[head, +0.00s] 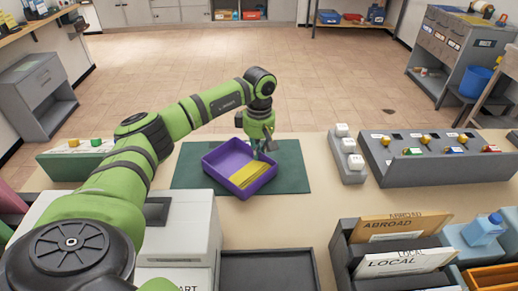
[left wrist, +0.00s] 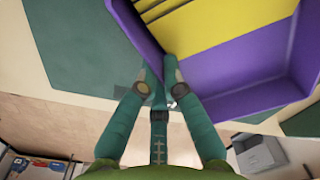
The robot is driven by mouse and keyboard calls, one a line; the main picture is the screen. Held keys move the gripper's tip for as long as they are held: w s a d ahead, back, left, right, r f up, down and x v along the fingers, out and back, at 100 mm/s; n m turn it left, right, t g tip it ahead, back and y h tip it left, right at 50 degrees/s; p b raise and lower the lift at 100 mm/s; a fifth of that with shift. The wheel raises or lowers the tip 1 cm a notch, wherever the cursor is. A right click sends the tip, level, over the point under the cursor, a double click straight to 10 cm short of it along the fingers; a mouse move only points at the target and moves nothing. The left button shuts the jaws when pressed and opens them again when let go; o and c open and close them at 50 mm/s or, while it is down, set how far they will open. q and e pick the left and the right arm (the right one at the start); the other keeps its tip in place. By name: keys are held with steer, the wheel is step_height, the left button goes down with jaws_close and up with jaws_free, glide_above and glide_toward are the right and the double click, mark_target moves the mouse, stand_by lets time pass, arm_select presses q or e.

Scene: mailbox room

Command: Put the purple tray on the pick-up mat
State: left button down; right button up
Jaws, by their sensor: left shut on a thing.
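The purple tray (head: 221,158) is over the dark green mat (head: 292,172), with its front corner reaching past the mat's front edge in the picture. Yellow envelopes (head: 243,172) lie inside it. My left gripper (head: 263,151) is shut on the tray's far right wall. In the left wrist view, the gripper's fingers (left wrist: 160,88) close on the purple wall (left wrist: 134,28), and the mat (left wrist: 60,50) shows beside and below the tray. I cannot tell whether the tray touches the mat. My right gripper is out of view.
Three white-topped blocks on a grey stand (head: 348,158) are right of the mat. A grey sorting unit (head: 440,168) stands further right. An organizer with folders (head: 395,262) and an empty dark tray (head: 268,272) are in front. A green box (head: 75,163) is at left.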

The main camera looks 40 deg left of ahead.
arm_select(q)
steer(key=shift+f, duration=0.15)
steer(key=c, duration=1.4)
jaws_free()
steer(key=shift+r, duration=0.4)
steer(key=shift+r+b, duration=1)
steer(key=shift+r, duration=4.85)
